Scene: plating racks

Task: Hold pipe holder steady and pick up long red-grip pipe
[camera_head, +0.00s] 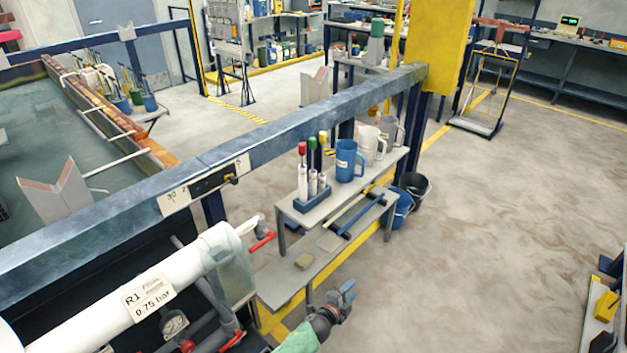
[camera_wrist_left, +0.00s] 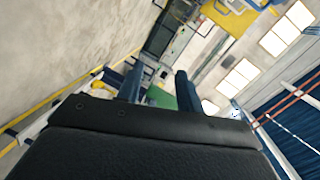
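The pipe holder (camera_head: 313,198) is a small blue block on the upper board of a grey two-tier stand. Upright in it are white-bodied pipes: one with a red grip (camera_head: 302,148), one with a green grip (camera_head: 312,144) and one with a yellowish grip (camera_head: 323,138). My left gripper (camera_head: 347,290) is low in the head view, in front of the stand and apart from the holder. In the left wrist view its two blue fingers (camera_wrist_left: 159,84) stand apart with nothing held between them. My right gripper is not in view.
A blue jug (camera_head: 349,160) and a white jug (camera_head: 371,145) stand right of the holder. A dark blue rail (camera_head: 270,135) runs behind.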

